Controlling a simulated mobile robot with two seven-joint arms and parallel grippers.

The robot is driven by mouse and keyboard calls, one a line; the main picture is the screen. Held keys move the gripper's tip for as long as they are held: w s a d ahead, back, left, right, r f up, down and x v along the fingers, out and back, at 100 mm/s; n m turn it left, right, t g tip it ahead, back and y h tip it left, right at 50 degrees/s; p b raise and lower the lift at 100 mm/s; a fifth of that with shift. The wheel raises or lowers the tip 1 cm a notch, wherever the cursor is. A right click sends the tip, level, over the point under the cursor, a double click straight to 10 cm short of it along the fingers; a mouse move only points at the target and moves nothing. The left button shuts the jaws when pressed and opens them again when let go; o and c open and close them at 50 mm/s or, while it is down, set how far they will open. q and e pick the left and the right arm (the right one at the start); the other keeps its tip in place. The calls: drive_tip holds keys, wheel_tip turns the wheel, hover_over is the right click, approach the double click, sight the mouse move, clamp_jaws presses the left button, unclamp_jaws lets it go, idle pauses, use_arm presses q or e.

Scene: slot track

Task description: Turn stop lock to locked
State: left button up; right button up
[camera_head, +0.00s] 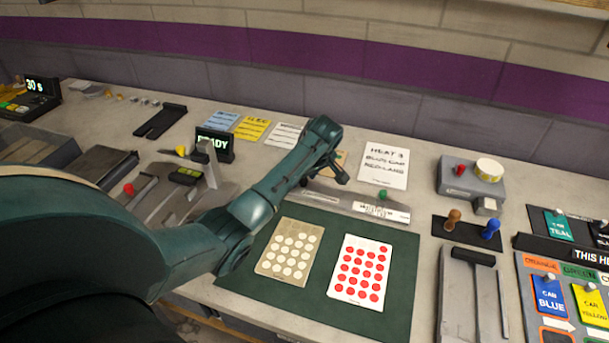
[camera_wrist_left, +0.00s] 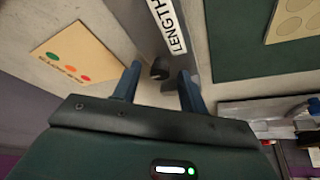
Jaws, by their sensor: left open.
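A long grey metal track (camera_head: 350,203) lies behind the green mat, with a white label strip and a green knob (camera_head: 383,195) toward its right end. My left gripper (camera_head: 325,178) is over the left part of this track. In the left wrist view the open gripper (camera_wrist_left: 160,86) has a small black knob (camera_wrist_left: 160,69) between and just past its fingertips, beside a strip reading "LENGTH" (camera_wrist_left: 170,28). The knob looks free of both fingers. I cannot tell its lock position. The gripper hides that part of the track in the head view. My right gripper is not in view.
The green mat (camera_head: 400,270) holds a beige card (camera_head: 289,250) and a white card with red dots (camera_head: 360,271). A white note (camera_head: 385,165) lies behind the track. A grey box (camera_head: 470,182) and a black-handled slide (camera_head: 473,256) stand to the right.

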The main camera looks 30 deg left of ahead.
use_arm(q)
drive_tip(key=shift+f, duration=0.15)
drive_tip(key=shift+c, duration=0.2)
clamp_jaws()
